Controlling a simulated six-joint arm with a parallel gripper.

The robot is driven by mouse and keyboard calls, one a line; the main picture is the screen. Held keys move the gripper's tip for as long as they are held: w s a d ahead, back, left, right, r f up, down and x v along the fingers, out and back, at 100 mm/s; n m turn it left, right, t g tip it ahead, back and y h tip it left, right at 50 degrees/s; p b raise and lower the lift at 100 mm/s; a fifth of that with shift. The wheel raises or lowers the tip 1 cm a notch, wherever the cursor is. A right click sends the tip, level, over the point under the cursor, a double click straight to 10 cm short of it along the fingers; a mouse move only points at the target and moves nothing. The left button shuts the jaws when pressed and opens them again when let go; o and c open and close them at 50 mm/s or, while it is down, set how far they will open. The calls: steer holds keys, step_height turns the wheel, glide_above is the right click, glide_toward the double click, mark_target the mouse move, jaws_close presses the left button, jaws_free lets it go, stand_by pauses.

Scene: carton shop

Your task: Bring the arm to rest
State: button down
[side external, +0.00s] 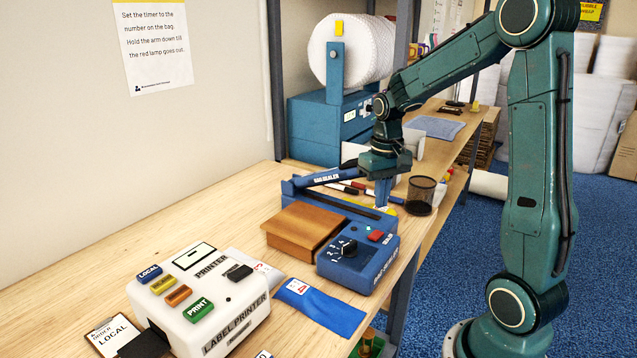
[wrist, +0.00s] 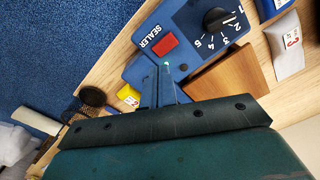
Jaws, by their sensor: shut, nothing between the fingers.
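My gripper (side external: 383,193) points down, shut and empty, over the back right part of the blue bag sealer (side external: 384,262) in the side view. In the wrist view its closed fingers (wrist: 165,82) overlap the sealer (wrist: 180,25); whether they touch it I cannot tell. The sealer's labelled arm (side external: 325,177) is raised at an angle above its body. A black dial (side external: 348,247) and a red square (side external: 376,236) are on the sealer's front; the red square also shows in the wrist view (wrist: 165,44).
A brown block (side external: 300,228) stands against the sealer. A white label printer (side external: 215,300) and a blue bag (side external: 320,305) are in front. A bubble-wrap roll (side external: 360,50) is behind.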

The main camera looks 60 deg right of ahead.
steer(key=s+a+r+n+t, duration=0.2)
steer(key=s+a+r, duration=0.3)
steer(key=a, duration=0.4)
steer(key=s+a+r+n+t, duration=0.3)
steer(key=s+a+r+n, duration=0.1)
steer(key=s+a, duration=0.3)
steer(key=shift+s+a+r+t, duration=0.3)
steer(key=shift+s+a+r, duration=0.05)
steer(key=shift+a, duration=0.85)
